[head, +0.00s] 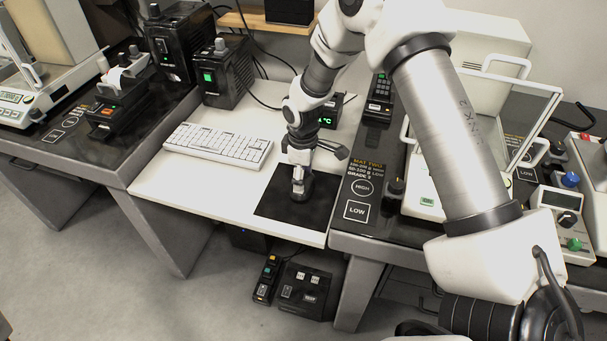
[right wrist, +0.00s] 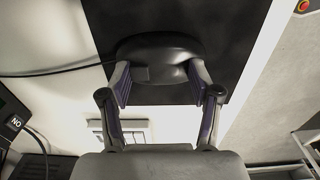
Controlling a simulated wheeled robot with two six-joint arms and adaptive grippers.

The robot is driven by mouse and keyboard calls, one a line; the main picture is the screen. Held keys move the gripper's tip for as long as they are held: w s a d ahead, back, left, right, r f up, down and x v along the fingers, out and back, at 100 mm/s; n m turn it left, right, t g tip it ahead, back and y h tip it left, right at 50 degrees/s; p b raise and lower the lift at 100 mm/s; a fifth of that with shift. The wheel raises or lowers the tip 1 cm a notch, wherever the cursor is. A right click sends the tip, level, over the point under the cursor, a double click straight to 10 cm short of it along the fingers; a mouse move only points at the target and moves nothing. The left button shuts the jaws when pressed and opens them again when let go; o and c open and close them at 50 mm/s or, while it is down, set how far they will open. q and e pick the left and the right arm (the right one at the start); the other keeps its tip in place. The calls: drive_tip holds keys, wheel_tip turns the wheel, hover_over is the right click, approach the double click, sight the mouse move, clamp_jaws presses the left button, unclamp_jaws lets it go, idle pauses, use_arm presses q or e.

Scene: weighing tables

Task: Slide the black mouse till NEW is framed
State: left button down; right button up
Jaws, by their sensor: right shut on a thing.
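My right gripper (head: 299,188) reaches down over the dark mouse mat (head: 325,193) on the white table. In the right wrist view, my right gripper (right wrist: 160,88) has its two fingers closed on the sides of the black mouse (right wrist: 155,50), which lies on the black mat (right wrist: 230,35). Its cable runs off to the left in that view. In the head view the mouse is mostly hidden beneath the gripper. A small dark unit with a green display (head: 327,120) stands behind my wrist. I cannot read the word NEW anywhere. My left gripper is not in view.
A white keyboard (head: 218,146) lies left of the mat. The right table holds a glass-sided balance (head: 425,200) and a black label mat (head: 362,188). Black boxes stand on the floor below. The mat is close to the white table's front edge.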

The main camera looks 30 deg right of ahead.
drive_tip(key=o, duration=1)
drive_tip(key=shift+s+f, duration=0.1)
drive_tip(key=shift+f, duration=0.1)
drive_tip(key=shift+o, duration=1.4)
drive_tip(key=shift+f, duration=0.1)
drive_tip(key=shift+w, duration=0.35)
drive_tip(key=shift+s+r, duration=0.15)
drive_tip(key=shift+r, duration=0.1)
wheel_tip(320, 180, up, 12)
drive_tip(key=shift+f, duration=0.25)
